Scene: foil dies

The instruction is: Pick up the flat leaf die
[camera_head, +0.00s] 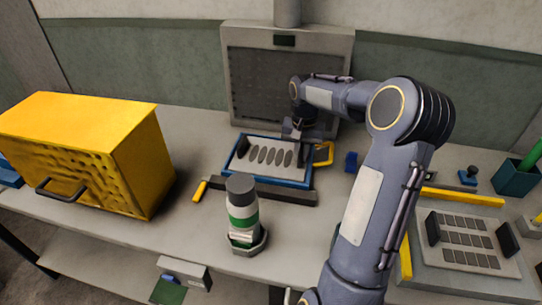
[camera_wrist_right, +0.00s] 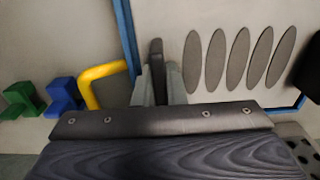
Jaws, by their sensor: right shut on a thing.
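The flat leaf die (camera_head: 250,163) is a pale plate with several dark leaf shapes, lying inside a blue-edged frame (camera_head: 232,150) under the press. A dark upright grip stands at each end of it. My right gripper (camera_head: 297,135) reaches down over the die's right end. In the right wrist view my right gripper (camera_wrist_right: 156,85) is shut on the dark grip at one end of the flat leaf die (camera_wrist_right: 218,30). I cannot tell whether the plate is raised off its frame. My left gripper is not in view.
A yellow perforated box (camera_head: 80,120) stands on the left. A green-banded bottle (camera_head: 242,210) is in front of the die. A second plate with rectangular slots (camera_head: 465,215) lies right. A yellow handle (camera_head: 325,153) and blue block (camera_head: 351,162) are close to my right gripper.

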